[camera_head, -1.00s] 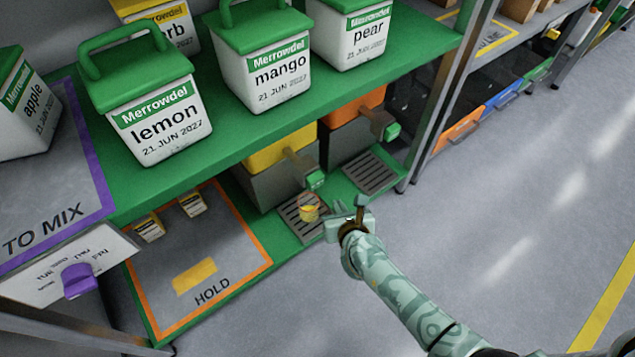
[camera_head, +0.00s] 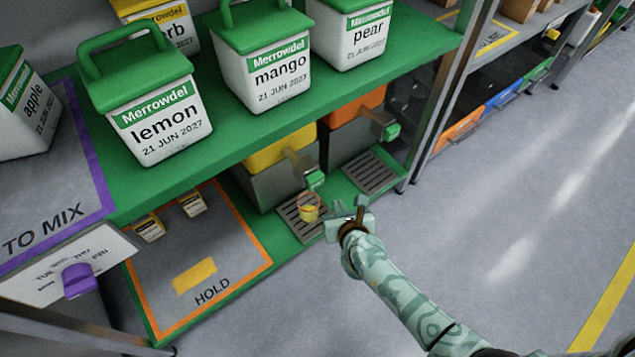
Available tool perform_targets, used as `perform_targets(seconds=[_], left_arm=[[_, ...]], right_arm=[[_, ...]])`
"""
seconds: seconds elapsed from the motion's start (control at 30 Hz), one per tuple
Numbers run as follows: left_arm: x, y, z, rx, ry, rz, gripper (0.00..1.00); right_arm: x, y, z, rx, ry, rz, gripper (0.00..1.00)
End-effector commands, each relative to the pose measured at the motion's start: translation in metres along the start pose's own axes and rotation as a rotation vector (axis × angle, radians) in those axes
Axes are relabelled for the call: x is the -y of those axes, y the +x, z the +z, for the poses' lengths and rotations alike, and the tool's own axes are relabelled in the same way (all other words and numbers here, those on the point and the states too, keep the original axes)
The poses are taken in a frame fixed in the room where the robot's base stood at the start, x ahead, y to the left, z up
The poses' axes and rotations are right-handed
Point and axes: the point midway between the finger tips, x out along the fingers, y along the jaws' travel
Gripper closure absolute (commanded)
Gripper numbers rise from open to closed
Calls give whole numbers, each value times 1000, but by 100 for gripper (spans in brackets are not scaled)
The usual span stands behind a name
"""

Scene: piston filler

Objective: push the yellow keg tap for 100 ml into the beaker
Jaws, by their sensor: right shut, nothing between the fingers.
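The yellow keg (camera_head: 282,150) stands on the lower green shelf, grey below and yellow on top. Its tap (camera_head: 315,179) sticks out at the front with a green end. A small clear beaker (camera_head: 309,208) with yellow liquid in its lower part stands on the drip grate (camera_head: 292,222) below the tap. My right gripper (camera_head: 347,208) is shut and empty, to the right of the beaker and a little in front of the tap. It appears apart from both. My left gripper is out of view.
An orange-topped keg (camera_head: 357,107) with its own tap (camera_head: 391,131) and grate (camera_head: 372,172) stands to the right. The upper shelf (camera_head: 226,141) overhangs the kegs. A grey HOLD mat (camera_head: 235,262) lies to the left. The floor at right is clear.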

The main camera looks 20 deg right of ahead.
Motion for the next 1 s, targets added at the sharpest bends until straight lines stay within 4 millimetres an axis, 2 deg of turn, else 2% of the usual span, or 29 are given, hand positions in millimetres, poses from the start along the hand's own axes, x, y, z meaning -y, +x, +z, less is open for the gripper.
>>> perform_targets(seconds=[0.87,1.0], left_arm=[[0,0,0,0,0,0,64],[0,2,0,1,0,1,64]], right_arm=[[0,0,1,2,0,0,100],[14,8,12,26,-37,-8,100]])
